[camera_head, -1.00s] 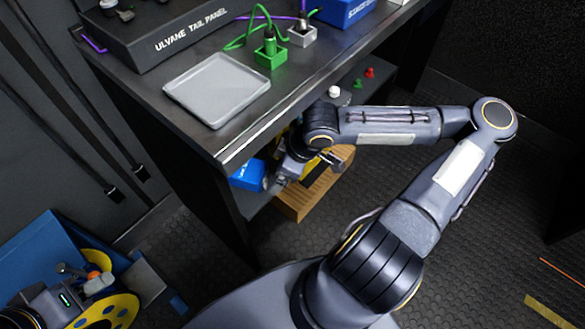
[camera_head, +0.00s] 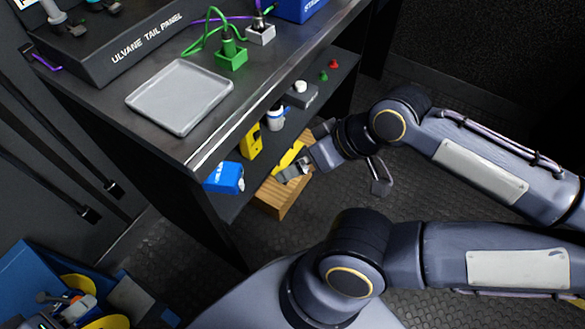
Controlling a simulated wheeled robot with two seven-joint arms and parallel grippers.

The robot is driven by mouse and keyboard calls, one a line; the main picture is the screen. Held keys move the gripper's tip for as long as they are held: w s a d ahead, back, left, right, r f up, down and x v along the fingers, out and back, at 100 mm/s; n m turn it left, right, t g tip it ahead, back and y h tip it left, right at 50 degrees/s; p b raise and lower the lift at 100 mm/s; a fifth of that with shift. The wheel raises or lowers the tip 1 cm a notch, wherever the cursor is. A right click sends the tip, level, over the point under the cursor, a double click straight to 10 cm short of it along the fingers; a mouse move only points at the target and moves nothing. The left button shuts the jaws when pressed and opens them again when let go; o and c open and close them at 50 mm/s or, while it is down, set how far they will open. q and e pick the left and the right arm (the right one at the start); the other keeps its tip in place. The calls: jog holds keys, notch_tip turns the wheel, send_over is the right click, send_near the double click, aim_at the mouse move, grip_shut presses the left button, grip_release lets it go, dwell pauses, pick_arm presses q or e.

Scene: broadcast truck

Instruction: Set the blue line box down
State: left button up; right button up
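The blue line box (camera_head: 225,178), small with white markings, sits slightly tilted in view at the near left end of the shelf under the desk. Nothing of mine touches it. My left gripper (camera_head: 292,170) is to the right of it, over a wooden crate (camera_head: 270,197), with a clear gap between gripper and box. My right gripper is not in view.
On the lower shelf behind the blue box stand a yellow box (camera_head: 251,142), a white-and-blue container (camera_head: 275,118) and a grey block (camera_head: 299,95). A grey tray (camera_head: 180,97) lies on the desktop. A blue bin (camera_head: 25,262) is at lower left. The floor (camera_head: 190,240) nearby is clear.

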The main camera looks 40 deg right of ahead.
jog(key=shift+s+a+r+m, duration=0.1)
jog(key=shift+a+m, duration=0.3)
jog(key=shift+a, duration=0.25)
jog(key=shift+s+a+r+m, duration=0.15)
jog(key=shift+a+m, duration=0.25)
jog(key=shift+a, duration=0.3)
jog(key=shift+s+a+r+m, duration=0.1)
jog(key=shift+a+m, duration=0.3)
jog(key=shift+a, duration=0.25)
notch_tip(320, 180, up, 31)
jog(key=p, duration=3.1)
